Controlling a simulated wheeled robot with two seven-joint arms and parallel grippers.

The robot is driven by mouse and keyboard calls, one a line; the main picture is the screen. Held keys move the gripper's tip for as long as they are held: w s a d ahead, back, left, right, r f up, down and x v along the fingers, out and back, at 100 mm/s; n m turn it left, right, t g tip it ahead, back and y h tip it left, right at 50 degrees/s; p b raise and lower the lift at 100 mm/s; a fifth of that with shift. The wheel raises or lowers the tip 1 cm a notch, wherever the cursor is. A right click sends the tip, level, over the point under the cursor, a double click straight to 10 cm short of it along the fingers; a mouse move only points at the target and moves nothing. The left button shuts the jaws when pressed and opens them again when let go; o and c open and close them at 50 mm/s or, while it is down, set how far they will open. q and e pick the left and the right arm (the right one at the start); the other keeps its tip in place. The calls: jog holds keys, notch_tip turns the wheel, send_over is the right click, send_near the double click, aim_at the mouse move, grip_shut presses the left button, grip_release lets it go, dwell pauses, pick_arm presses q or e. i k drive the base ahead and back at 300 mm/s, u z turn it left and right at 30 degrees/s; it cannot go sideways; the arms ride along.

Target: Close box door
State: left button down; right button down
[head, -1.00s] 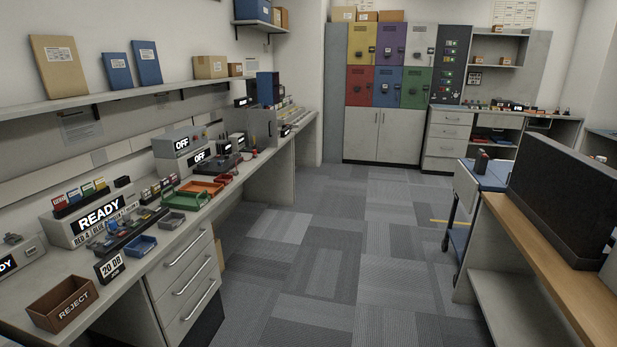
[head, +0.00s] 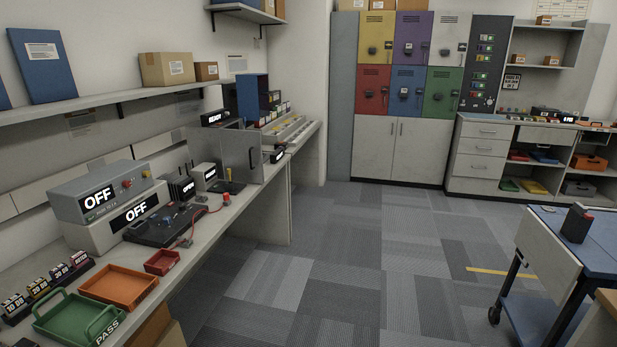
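A grey metal box (head: 200,138) stands toward the far end of the left bench. An upright grey panel with a dark vertical handle (head: 240,155) stands out from it toward the bench's front edge and looks like its door, swung open. The inside of the box is mostly hidden by this panel. Neither of my grippers shows in the head view.
The left bench (head: 205,235) holds OFF units (head: 105,193), a green PASS tray (head: 75,318) and an orange tray (head: 120,287). Coloured lockers (head: 408,90) stand at the back. A blue-topped cart (head: 600,235) is at right. The carpet (head: 370,265) between is clear.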

aim_at(242, 149)
jog(key=i, duration=2.5)
jog(key=u, duration=2.05)
